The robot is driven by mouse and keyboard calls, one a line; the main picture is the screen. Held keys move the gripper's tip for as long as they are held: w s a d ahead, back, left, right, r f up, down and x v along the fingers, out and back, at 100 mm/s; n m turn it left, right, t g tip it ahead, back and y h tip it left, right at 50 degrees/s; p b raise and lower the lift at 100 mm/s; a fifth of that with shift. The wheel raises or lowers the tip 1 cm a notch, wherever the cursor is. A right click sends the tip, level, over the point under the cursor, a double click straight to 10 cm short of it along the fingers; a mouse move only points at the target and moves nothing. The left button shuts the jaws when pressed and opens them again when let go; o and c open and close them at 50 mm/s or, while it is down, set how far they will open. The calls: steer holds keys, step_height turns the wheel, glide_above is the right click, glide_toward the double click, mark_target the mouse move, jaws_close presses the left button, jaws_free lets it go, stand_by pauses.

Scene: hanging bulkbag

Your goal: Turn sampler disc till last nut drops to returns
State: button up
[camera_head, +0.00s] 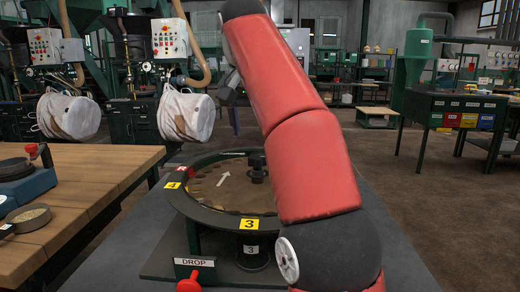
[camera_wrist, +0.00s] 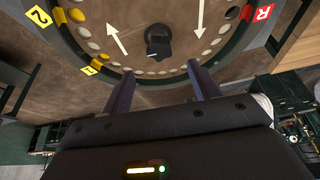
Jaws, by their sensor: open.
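The sampler disc (camera_head: 225,190) lies flat inside a dark round rim (camera_head: 200,211), with a white arrow and a black central knob (camera_head: 257,165). In the wrist view the disc (camera_wrist: 190,12) shows two arrows, the knob (camera_wrist: 158,42) and a ring of small round pockets; I cannot tell which hold nuts. A red R tag (camera_wrist: 263,12) and yellow number tags (camera_wrist: 76,15) sit on the rim. My gripper (camera_wrist: 162,82) is open, its two fingers apart near the pocket ring, with the knob beyond them and nothing between them. My red arm hides the disc's right side in the head view.
A DROP label (camera_head: 194,262) and a red knob (camera_head: 188,284) are at the stand's front. A wooden bench (camera_head: 85,190) with a small dish (camera_head: 28,216) is at left. White bags (camera_head: 185,115) hang behind.

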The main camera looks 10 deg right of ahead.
mark_target(257, 157)
steer(key=shift+x, duration=3.85)
steer(key=shift+c, duration=0.4)
jaws_close()
